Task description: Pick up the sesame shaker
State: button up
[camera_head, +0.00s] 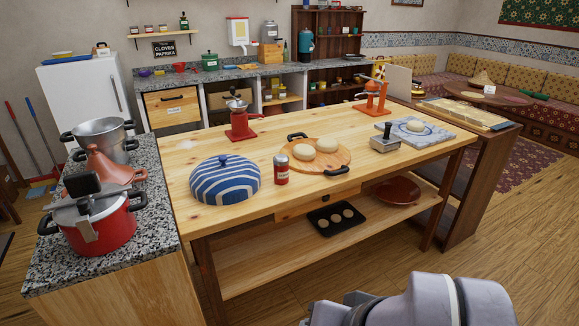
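A small red shaker with a silver top (281,171) stands upright on the wooden table (190,150). It is the only shaker-like thing on this table, and its label is too small to read. It stands between a blue-and-white striped domed cover (225,180) on its left and a round wooden board (343,155) with pale dough on its right. My grey arm shows at the bottom right edge, well in front of the table and apart from the shaker. My gripper's fingers are not in view.
A red grinder (240,122) stands behind the shaker. A metal box with a knob (385,140) and a marble slab (421,134) are further right. A granite counter (60,265) with pots is at left. The lower shelf holds a dark tray (318,228).

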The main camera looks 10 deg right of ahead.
aim_at(281, 162)
jog(key=i+j+u, duration=0.15)
jog(key=i, duration=0.25)
jog(key=i+j+u, duration=0.15)
jog(key=i+j, duration=0.2)
jog(key=i+j+u, duration=0.15)
jog(key=i, duration=0.35)
